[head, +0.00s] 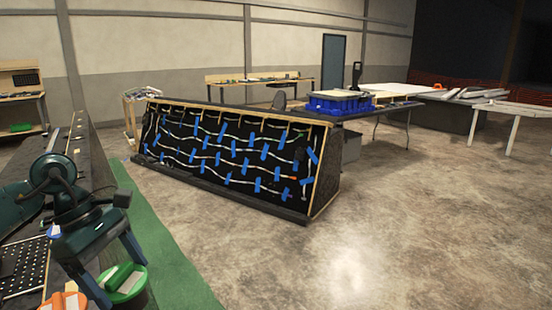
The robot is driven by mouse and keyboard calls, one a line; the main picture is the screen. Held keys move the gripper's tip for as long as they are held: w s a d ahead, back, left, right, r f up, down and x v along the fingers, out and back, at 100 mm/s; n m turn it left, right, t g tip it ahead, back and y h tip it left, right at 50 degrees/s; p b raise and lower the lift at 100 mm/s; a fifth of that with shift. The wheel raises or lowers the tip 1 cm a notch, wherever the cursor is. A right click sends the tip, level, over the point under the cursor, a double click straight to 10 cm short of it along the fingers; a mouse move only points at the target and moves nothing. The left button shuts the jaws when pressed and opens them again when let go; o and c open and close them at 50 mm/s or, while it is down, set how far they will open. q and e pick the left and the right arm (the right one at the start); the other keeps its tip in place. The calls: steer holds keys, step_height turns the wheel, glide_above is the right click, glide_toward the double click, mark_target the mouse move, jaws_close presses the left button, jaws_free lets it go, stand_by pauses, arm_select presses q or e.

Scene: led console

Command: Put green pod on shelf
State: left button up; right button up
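The green pod (128,284), a round dark-sided thing with a green top and a pale label, is at the lower left. My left gripper (125,283) comes in above it, with its two fingers spread apart. One fingertip is at the pod's left edge and the other at its far right edge. I cannot tell whether they touch it. An orange pod (70,302) is just left of it, cut off by the bottom edge. A shelf unit (28,99) stands at the far left wall; I cannot tell whether it is the task's shelf. My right gripper is not in view.
A dark bench with a perforated panel (22,268) runs along the left. A green floor strip (165,250) lies beside it. A slanted black console (225,155) with blue tape and white wiring stands mid-floor. The concrete floor (390,240) at right is clear.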

arm_select(q)
steer(key=s+d+f+m+g+y+p, duration=0.2)
steer(key=d+f+m, duration=0.4)
steer(key=m, duration=1.1)
steer(key=shift+s+d+f+g+y+p, duration=0.4)
steer(key=shift+s+d+g+y, duration=0.65)
steer(key=shift+d, duration=1.35)
steer(key=shift+w+r+y, duration=0.15)
steer(key=shift+w+y, duration=0.1)
